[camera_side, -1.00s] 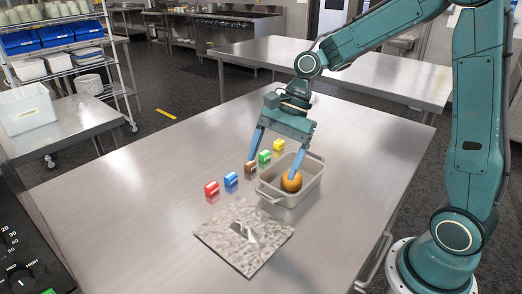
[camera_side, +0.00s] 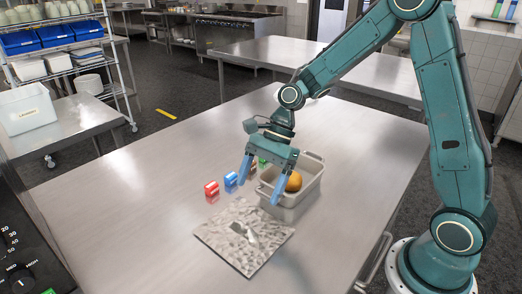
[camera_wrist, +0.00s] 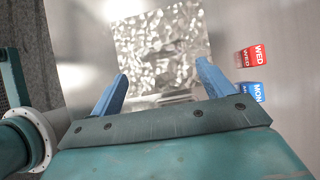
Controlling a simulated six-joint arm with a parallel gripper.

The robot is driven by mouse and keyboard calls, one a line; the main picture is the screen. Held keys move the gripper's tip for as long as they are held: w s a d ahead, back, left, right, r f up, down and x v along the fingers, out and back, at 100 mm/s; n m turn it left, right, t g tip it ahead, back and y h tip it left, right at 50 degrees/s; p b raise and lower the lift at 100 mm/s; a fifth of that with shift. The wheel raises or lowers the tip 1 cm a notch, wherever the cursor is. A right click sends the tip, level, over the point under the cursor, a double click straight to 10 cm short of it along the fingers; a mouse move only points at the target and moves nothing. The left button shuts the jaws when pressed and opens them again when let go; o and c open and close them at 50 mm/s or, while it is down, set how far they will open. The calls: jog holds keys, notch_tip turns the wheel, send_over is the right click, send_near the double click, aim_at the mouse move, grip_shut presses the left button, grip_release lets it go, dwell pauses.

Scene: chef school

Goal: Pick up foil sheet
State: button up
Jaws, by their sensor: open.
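The foil sheet (camera_side: 243,236) is a crinkled silver square lying flat on the steel table, nearest the camera in the side view. In the wrist view the foil sheet (camera_wrist: 160,45) lies ahead of the fingers, its near part showing between them. My gripper (camera_side: 259,194) is open and empty, with blue fingers spread wide and pointing down. In the side view it hangs above the table, beyond the foil. The gripper also shows in the wrist view (camera_wrist: 160,82). The fingers appear apart from the foil.
A beige pan (camera_side: 298,199) holding an orange round item (camera_side: 293,181) stands right of the gripper. A red block (camera_side: 211,188) and a blue block (camera_side: 231,180) stand to the left. A green block (camera_side: 263,162) is partly hidden behind the gripper. The table's left side is clear.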

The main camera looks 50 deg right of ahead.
aim_at(243, 225)
jog(key=shift+x, duration=2)
jog(key=shift+x, duration=2.6)
jog(key=c, duration=1.1)
jog(key=shift+o, duration=0.2)
jog(key=shift+r, duration=0.15)
notch_tip(243, 225, up, 10)
